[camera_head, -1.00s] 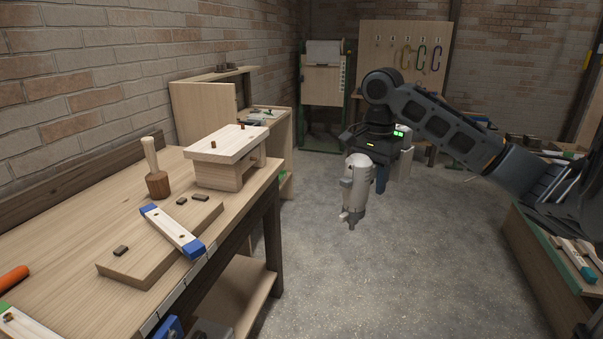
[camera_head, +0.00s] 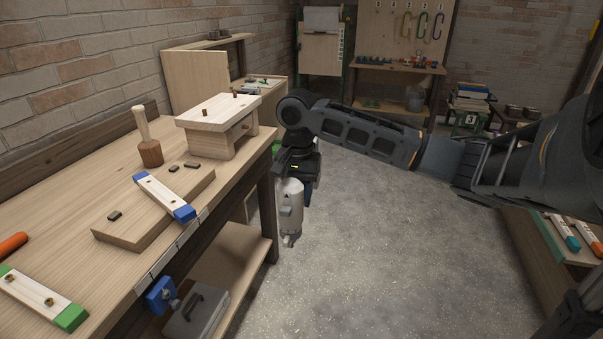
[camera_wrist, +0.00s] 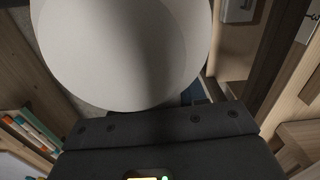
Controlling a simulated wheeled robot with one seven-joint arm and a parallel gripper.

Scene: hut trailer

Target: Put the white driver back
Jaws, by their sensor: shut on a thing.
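The white driver (camera_head: 290,207) hangs upright below my wrist, nose down, beside the right end of the workbench. My gripper (camera_head: 306,192) is shut on it; the fingers are mostly hidden behind the driver and the wrist. In the wrist view the driver (camera_wrist: 125,45) fills the upper middle as a large pale round shape. The place it belongs to cannot be made out for certain.
The wooden workbench (camera_head: 60,215) at left bears a mallet (camera_head: 148,140), a small raised block bench (camera_head: 218,125) and a board with clamped strip (camera_head: 165,195). Its lower shelf (camera_head: 240,255) holds a grey case (camera_head: 197,312). The floor (camera_head: 400,230) at centre is clear.

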